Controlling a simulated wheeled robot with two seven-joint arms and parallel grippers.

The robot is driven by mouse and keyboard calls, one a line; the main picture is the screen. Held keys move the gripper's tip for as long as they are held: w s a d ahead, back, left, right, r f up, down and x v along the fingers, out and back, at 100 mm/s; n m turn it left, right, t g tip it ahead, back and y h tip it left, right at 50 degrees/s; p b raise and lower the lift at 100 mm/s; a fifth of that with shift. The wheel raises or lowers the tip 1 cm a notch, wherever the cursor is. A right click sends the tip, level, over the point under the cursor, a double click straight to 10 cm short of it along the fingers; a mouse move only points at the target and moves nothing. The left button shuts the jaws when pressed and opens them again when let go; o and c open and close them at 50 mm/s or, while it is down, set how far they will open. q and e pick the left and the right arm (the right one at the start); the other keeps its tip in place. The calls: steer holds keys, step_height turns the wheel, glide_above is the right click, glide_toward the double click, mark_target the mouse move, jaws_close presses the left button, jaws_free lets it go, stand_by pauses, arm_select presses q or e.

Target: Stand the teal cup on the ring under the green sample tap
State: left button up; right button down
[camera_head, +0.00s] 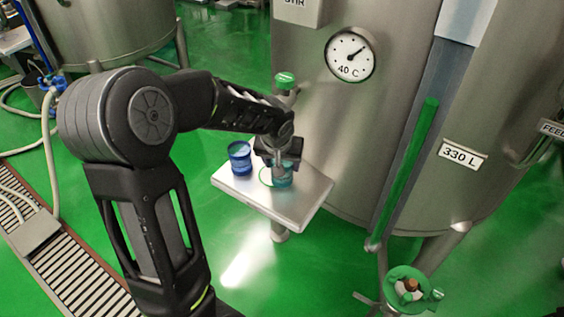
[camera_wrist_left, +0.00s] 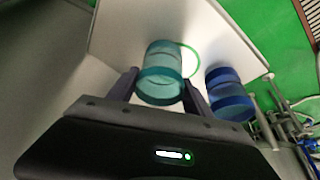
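The teal cup (camera_head: 284,181) is at the right side of the small steel shelf, beside the green ring (camera_head: 263,178). In the left wrist view the teal cup (camera_wrist_left: 160,72) is between my left gripper's two fingers, and the ring (camera_wrist_left: 194,58) shows just behind it to the right. My left gripper (camera_head: 279,166) hides part of the cup in the head view. The fingers lie close against both cup sides; I cannot tell whether they grip it, nor whether its base touches the shelf. The green sample tap (camera_head: 285,80) is above, on the tank. My right gripper is not in view.
A blue cup (camera_head: 240,157) stands on the shelf (camera_head: 303,199) left of the ring; it also shows in the left wrist view (camera_wrist_left: 229,94). The steel tank (camera_head: 400,60) rises behind the shelf. A green-topped fixture (camera_head: 407,278) is at lower right.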

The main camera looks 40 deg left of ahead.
arm_select(q)
steer(key=o, duration=0.3)
steer(key=shift+r, duration=0.35)
steer(key=v, duration=1.1)
steer(key=shift+s+r, duration=0.25)
steer(key=shift+r, duration=0.05)
steer(key=shift+d, duration=0.1)
steer(key=shift+f, duration=0.1)
